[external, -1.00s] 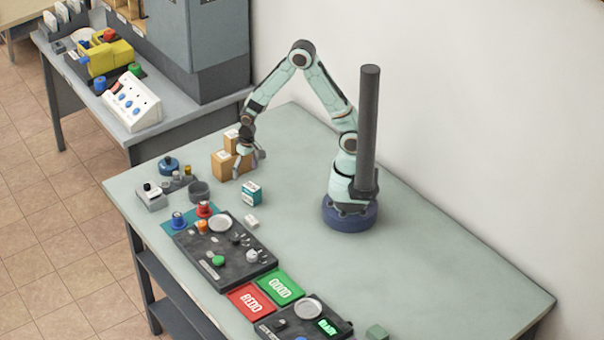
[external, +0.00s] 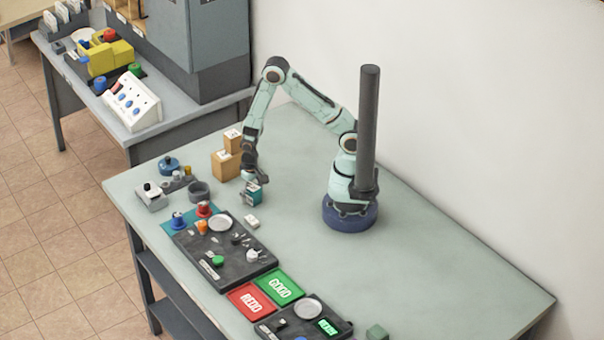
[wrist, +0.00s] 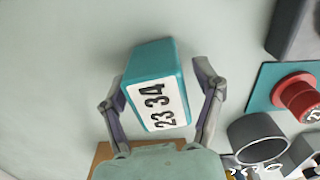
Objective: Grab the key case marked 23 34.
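The teal key case (external: 252,198) stands on the table in front of my arm. In the wrist view the same case (wrist: 148,58) has a white face with "23 34" in black. My gripper (external: 256,179) is right over the case in the external view. In the wrist view my gripper (wrist: 161,76) has its fingers apart, one on each side of the case. The left finger is very close to the case's side; I cannot tell whether it touches. A narrow gap shows at the right finger.
Cardboard boxes (external: 226,167) stand just behind and left of the case. A small white block (external: 252,221) and a dark panel (external: 246,268) lie in front. A grey round cup (external: 199,191) is to the left. The table's right side is mostly clear.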

